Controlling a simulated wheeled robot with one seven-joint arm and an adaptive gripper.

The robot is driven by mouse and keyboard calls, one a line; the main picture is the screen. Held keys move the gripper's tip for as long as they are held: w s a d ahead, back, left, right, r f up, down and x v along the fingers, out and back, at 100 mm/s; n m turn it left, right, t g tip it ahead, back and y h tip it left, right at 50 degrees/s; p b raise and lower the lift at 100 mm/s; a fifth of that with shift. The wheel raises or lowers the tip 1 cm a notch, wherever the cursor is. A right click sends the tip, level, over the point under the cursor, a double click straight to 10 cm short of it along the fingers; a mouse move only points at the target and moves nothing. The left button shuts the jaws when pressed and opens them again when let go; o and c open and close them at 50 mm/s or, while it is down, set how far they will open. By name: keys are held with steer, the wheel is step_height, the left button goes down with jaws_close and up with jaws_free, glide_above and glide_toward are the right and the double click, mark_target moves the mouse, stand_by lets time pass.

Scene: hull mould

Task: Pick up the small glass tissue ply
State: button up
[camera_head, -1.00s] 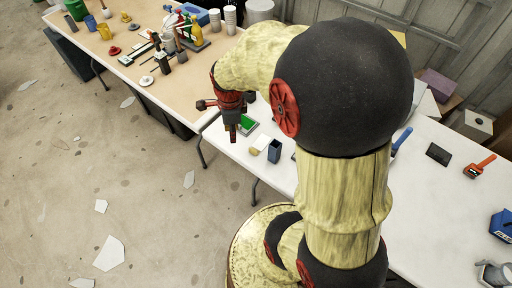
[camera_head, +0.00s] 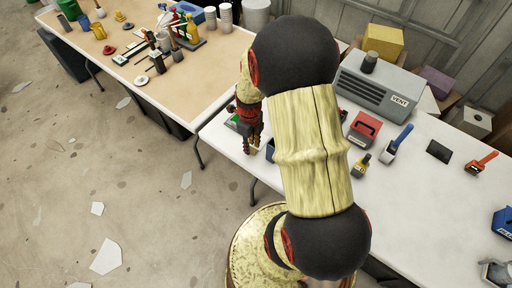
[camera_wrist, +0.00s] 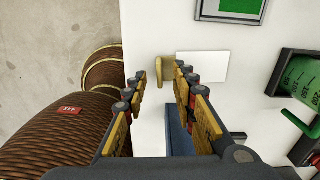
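A flat, pale rectangular sheet (camera_wrist: 205,66), which looks like the small glass tissue ply, lies on the white table in the wrist view, just ahead and to the right of my fingertips. My gripper (camera_wrist: 161,80) points down over the table with its fingers apart and nothing held between them. A small tan block (camera_wrist: 160,71) shows in the gap between the fingertips, left of the sheet. In the head view my gripper (camera_head: 252,142) is over the table's left end, and I cannot make out the sheet there.
A blue container (camera_wrist: 179,135) is close under my right finger. A green-screened device (camera_wrist: 240,10) lies beyond the sheet; a dark holder with a green graduated piece (camera_wrist: 303,78) is at right. A grey vent box (camera_head: 378,88) and red case (camera_head: 364,128) stand farther right on the table (camera_head: 430,195).

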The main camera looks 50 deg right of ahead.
step_height(320, 180, down, 2)
steer(key=shift+f, duration=0.1)
steer(key=shift+c, duration=0.3)
jaws_close()
